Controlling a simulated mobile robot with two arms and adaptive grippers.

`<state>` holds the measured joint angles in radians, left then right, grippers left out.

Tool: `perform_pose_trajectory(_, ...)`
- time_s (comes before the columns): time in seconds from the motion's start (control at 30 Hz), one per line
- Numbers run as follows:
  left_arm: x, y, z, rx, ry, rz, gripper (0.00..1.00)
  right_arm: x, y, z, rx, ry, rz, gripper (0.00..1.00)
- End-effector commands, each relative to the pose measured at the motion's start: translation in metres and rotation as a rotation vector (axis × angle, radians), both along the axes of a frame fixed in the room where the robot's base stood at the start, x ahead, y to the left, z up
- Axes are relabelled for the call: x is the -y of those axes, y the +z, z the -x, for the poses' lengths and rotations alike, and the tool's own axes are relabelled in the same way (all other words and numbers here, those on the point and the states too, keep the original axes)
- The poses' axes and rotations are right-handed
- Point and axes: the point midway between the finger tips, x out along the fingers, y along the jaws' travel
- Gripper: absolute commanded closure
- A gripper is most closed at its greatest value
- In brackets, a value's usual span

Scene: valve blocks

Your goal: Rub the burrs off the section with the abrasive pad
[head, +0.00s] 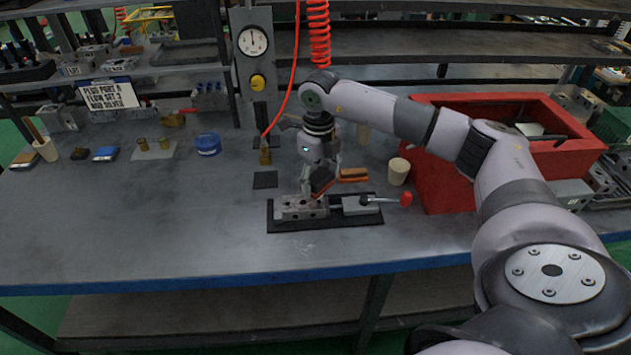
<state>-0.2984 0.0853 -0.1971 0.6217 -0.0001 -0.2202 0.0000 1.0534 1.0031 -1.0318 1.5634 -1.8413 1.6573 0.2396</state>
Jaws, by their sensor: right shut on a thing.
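The metal section (301,207), a grey block with holes, sits at the left end of a small clamp fixture (355,205) with a red-knobbed handle (406,199). The fixture lies on a black mat (290,226). My right gripper (318,187) points down just above the section. It is shut on a reddish-brown piece that looks like the abrasive pad (323,184), held tilted. I cannot tell whether the pad touches the section. Burrs are too small to make out. My left gripper is not in view.
An orange-brown block (353,174) lies just behind the fixture. A beige cylinder (398,171) and a red bin (460,190) stand to the right. A gauge panel (253,60) with a red hose rises behind. The front left bench top (130,220) is clear.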

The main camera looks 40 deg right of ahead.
Motion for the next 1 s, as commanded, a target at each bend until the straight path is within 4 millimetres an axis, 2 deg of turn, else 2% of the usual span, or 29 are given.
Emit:
perform_pose_trajectory(0.03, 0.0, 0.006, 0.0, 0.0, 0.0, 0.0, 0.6, 0.002, 0.008, 0.0, 0.001, -0.002, 0.0, 0.64)
perform_pose_trajectory(0.3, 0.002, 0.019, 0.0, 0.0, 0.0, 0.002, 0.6, 0.008, 0.029, 0.0, 0.001, -0.004, 0.0, 0.64)
perform_pose_trajectory(0.87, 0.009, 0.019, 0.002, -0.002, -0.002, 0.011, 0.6, 0.009, 0.03, 0.0, 0.001, -0.004, 0.0, 0.64)
perform_pose_trajectory(1.0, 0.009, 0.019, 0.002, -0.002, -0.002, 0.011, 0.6, 0.004, 0.03, 0.002, 0.001, 0.052, 0.0, 0.64)
